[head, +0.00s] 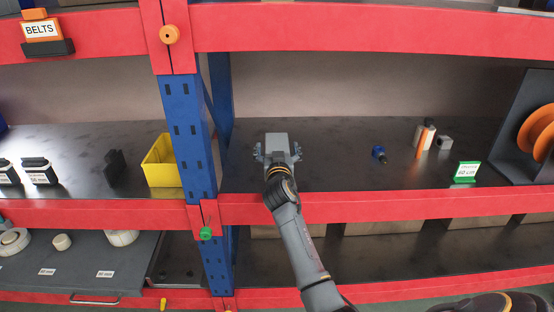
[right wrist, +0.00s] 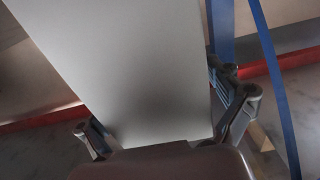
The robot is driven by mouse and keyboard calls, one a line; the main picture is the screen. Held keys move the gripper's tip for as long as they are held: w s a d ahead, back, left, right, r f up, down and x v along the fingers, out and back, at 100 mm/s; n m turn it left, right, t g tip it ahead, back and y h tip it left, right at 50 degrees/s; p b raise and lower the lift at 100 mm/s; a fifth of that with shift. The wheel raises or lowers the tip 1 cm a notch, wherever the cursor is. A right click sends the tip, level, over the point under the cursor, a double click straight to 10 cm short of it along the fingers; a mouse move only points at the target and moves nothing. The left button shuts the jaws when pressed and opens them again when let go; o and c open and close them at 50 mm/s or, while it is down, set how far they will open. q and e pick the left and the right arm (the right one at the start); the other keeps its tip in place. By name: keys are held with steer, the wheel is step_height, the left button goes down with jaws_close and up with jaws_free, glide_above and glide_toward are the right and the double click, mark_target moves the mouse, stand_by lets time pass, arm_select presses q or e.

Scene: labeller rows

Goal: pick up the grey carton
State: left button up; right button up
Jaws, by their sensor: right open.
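The grey carton (head: 277,141) stands on the dark middle shelf, just right of the blue upright. My right gripper (head: 277,157) reaches in from the front and is at the carton, with one open finger on either side of it. In the right wrist view the carton (right wrist: 135,60) fills the middle as a plain grey face, and the gripper's fingers (right wrist: 165,135) sit to its left and right. Whether the fingers touch the carton cannot be told. My left gripper is not in view.
A blue upright (head: 190,140) and a yellow bin (head: 160,163) are left of the carton. A red shelf edge (head: 380,206) runs in front. The shelf between is clear.

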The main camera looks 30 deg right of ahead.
steer(key=c, duration=1.7)
steer(key=shift+w+r, duration=0.15)
steer(key=shift+r, duration=0.05)
steer(key=shift+c, duration=0.3)
steer(key=shift+r, duration=0.1)
